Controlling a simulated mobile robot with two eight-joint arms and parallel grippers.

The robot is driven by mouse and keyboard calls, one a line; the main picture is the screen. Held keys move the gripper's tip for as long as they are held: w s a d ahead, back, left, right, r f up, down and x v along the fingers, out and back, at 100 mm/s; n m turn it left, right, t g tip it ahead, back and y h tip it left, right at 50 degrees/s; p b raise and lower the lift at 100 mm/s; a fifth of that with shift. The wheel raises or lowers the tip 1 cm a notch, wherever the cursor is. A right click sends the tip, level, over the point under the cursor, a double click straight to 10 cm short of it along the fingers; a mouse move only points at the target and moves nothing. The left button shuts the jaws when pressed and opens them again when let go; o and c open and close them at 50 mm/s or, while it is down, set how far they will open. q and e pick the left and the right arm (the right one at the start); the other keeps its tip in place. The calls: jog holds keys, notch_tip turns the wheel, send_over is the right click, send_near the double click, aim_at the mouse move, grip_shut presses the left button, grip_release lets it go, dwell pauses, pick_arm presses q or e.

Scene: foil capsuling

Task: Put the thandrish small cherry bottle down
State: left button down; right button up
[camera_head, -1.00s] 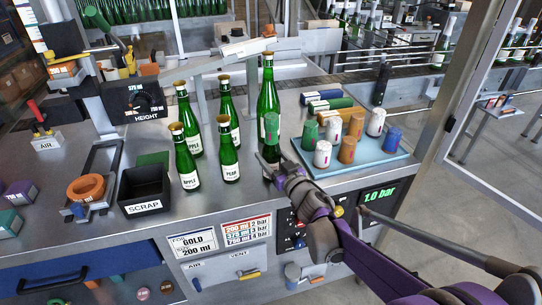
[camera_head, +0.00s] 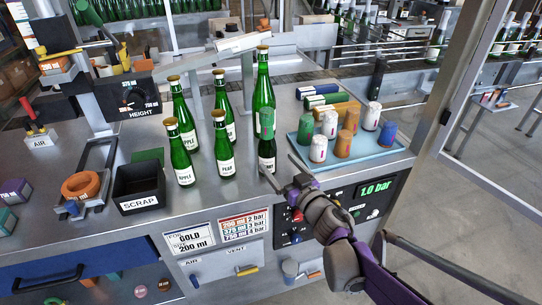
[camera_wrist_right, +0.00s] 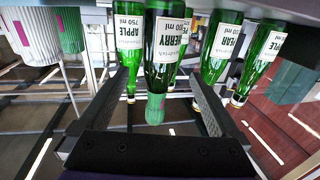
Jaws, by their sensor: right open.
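The small cherry bottle (camera_head: 267,149) is green glass with a white label and a green capsule (camera_head: 267,123) over its neck. It appears to stand upright on the metal counter, in front of a taller green bottle (camera_head: 263,92). My right gripper (camera_head: 277,164) is open just in front of it, near the counter's front edge. In the upside-down right wrist view, the cherry bottle (camera_wrist_right: 166,45) shows between the spread fingers, with clear gaps on both sides; its base is cut off. My left gripper is not in view.
Apple (camera_head: 181,158) and pear (camera_head: 225,152) bottles stand close on the left, with others behind. A blue tray (camera_head: 372,157) of coloured capsules lies on the right. A black scrap bin (camera_head: 139,188) is further left. A control panel (camera_head: 335,208) lies below the front edge.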

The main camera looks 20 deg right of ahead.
jog(key=s+d+f+m+g+h, duration=0.3)
jog(key=s+f+h, duration=0.1)
jog(key=s, duration=0.4)
jog(key=s+d+f+m+g+h, duration=0.2)
jog(key=s+d+f+g+h, duration=0.15)
jog(key=s, duration=0.45)
jog(key=s+a+f+n+g+y, duration=0.1)
jog(key=s+a+f+g, duration=0.2)
jog(key=s, duration=0.4)
jog(key=s+a+f+n+g+y, duration=0.1)
jog(key=s+a+f+g+y, duration=0.1)
jog(key=s+f, duration=0.4)
jog(key=a+g, duration=0.1)
jog(key=a, duration=0.1)
jog(key=shift+s+a+f, duration=0.35)
jog(key=shift+a+f, duration=0.05)
jog(key=shift+y, duration=0.25)
jog(key=r+p, duration=0.2)
jog(key=w+r+p, duration=0.1)
jog(key=r+p, duration=0.1)
jog(key=r, duration=0.1)
jog(key=shift+w, duration=0.1)
